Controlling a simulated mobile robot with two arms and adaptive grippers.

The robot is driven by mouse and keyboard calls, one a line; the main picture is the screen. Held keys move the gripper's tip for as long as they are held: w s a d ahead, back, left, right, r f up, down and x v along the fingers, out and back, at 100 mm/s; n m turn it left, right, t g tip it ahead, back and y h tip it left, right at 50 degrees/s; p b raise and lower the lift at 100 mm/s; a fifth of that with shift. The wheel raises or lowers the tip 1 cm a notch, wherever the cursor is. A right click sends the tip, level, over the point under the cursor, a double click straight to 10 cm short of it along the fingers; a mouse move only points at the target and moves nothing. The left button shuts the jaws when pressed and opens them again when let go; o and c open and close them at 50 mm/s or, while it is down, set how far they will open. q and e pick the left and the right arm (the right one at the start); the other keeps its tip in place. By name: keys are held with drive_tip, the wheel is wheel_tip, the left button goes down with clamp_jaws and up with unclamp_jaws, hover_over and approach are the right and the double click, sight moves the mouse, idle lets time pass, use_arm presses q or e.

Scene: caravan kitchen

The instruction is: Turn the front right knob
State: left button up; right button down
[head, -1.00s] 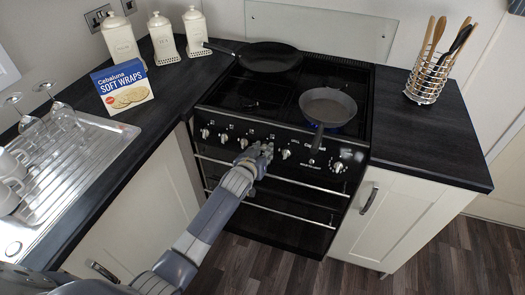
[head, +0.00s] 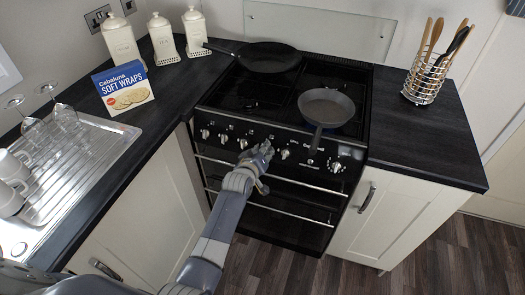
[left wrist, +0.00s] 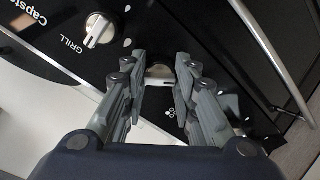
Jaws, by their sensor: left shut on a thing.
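The black stove has a row of silver knobs along its front panel (head: 228,131). My left gripper (head: 262,152) is at that row, left of the knob (head: 285,154). My right gripper is not in view.
A frying pan (head: 326,106) and a flat black pan (head: 268,57) sit on the hob. Oven handle bars (head: 270,180) run below the knobs. A wraps box (head: 124,88) and canisters (head: 160,40) stand on the left counter, a utensil holder (head: 424,82) on the right.

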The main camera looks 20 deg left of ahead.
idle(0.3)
use_arm(q)
drive_tip(key=o, duration=1)
drive_tip(key=shift+o, duration=0.2)
drive_tip(key=v, duration=1.2)
drive_tip(key=s+d+f+m+g, duration=0.1)
drive_tip(key=s+f+m+g, duration=0.1)
drive_tip(key=s+f, duration=0.65)
drive_tip(key=s+d+f+m+g+h, duration=0.15)
drive_tip(key=s+f, duration=0.25)
drive_tip(key=f, duration=1)
drive_tip(key=s+f+m+g+y, duration=0.1)
drive_tip(key=s+f+m+g, duration=0.15)
drive_tip(key=s+f, duration=0.6)
drive_tip(key=s+a+f+m+g, duration=0.2)
drive_tip(key=s+f, duration=0.6)
drive_tip(key=s, duration=0.6)
drive_tip(key=s+a+f+m+g, duration=0.1)
drive_tip(key=s+a+f+g, duration=0.3)
drive_tip(key=s+f, duration=0.4)
drive_tip(key=s, duration=0.6)
drive_tip(key=shift+a+m, duration=0.15)
drive_tip(key=shift+m, duration=0.25)
